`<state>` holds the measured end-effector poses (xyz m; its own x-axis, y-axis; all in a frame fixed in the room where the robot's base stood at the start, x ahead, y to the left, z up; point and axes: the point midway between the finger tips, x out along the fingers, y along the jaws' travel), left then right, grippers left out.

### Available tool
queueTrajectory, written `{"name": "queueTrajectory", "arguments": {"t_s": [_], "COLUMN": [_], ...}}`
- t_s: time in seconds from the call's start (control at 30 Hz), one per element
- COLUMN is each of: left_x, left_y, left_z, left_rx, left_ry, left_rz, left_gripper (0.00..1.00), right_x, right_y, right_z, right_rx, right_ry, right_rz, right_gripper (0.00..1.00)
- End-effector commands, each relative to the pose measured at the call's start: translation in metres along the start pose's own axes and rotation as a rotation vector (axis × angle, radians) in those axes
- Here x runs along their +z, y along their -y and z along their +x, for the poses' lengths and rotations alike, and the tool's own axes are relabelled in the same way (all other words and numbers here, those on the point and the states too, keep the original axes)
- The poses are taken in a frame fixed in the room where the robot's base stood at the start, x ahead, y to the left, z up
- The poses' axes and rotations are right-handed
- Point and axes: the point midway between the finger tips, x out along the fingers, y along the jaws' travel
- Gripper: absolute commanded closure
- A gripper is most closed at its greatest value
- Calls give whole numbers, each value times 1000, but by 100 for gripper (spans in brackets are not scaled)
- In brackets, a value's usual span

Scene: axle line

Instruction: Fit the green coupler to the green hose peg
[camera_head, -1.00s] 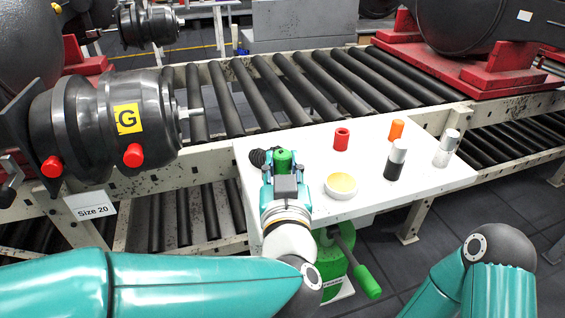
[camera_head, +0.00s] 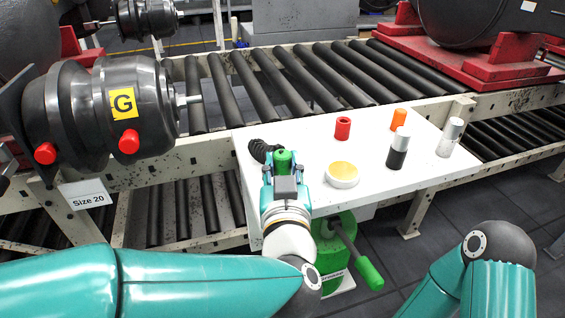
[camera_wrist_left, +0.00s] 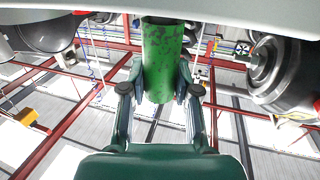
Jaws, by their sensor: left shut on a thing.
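The green coupler (camera_head: 284,162) is a green cylinder, held upright in my left gripper (camera_head: 283,172) at the left end of the white table. In the left wrist view the coupler (camera_wrist_left: 163,62) appears as a scuffed green tube between the two fingers of my left gripper (camera_wrist_left: 161,88), which are shut on it. A black coiled hose (camera_head: 262,150) lies just to its left; I cannot tell whether they are joined. I cannot make out a green hose peg. My right arm shows at the lower right, with its gripper out of view.
On the white table (camera_head: 420,175) stand a red cup (camera_head: 343,128), an orange cylinder (camera_head: 398,119), a black-and-white bottle (camera_head: 398,150), a silver cylinder (camera_head: 449,137) and a round yellow-topped dish (camera_head: 342,174). A roller conveyor (camera_head: 262,90) runs behind; a dark axle unit marked G (camera_head: 95,105) is left.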

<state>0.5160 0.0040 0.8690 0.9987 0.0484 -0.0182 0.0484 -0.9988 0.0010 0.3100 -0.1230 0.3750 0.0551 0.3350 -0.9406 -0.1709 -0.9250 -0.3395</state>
Motion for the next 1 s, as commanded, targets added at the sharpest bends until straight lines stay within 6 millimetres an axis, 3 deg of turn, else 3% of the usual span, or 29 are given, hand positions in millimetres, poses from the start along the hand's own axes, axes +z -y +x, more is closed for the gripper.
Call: {"name": "queueTrajectory", "arguments": {"t_s": [0.57, 0.6, 0.73, 1.0], "left_x": [9, 9, 9, 8], "left_y": [0, 0, 0, 0], "left_z": [0, 0, 0, 0], "left_rx": [1, 0, 0, 0], "left_ry": [3, 3, 2, 2], "left_rz": [1, 1, 1, 0], "left_gripper": [100, 63, 41, 40], "right_x": [0, 0, 0, 0], "right_y": [-2, -2, -2, -2], "right_z": [6, 6, 6, 6], "right_rx": [0, 0, 0, 0], "right_ry": [0, 0, 0, 0], "right_rz": [0, 0, 0, 0], "right_gripper": [100, 100, 100, 100]}}
